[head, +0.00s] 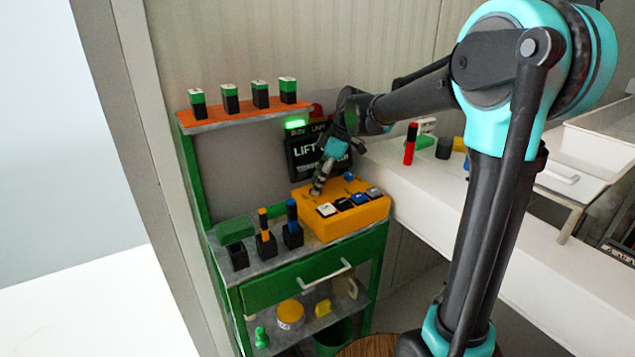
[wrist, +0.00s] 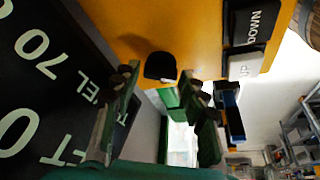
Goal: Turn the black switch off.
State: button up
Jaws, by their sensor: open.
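The yellow control box (head: 345,228) stands on top of the green cart and fills the upper part of the wrist view (wrist: 200,25). The black switch (wrist: 160,66) is a small rounded black piece on the yellow face in the wrist view. In the head view I cannot make it out behind my gripper. My gripper (wrist: 158,80) is open, with one finger on either side of the switch in the picture. In the head view my gripper (head: 320,184) is at the box's upper left part. Whether the fingers touch the switch I cannot tell.
Several buttons line the box's front, including a DOWN button (wrist: 254,24). A black sign (head: 307,155) stands behind the box. Marker holders (head: 266,243) stand left of the box; a white counter (head: 440,205) is right.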

jog(key=c, duration=0.9)
jog(key=shift+m, duration=0.3)
jog(key=m+t, duration=0.1)
jog(key=m, duration=0.1)
jog(key=m+t, duration=0.1)
jog(key=m, duration=0.2)
jog(key=shift+s+h, duration=0.2)
jog(key=shift+h, duration=0.1)
jog(key=m+t, duration=0.1)
jog(key=m, duration=0.2)
jog(key=m+t+h, duration=0.1)
jog(key=m, duration=0.2)
jog(key=shift+a, duration=0.15)
jog(key=shift+m, duration=0.3)
jog(key=o, duration=0.9)
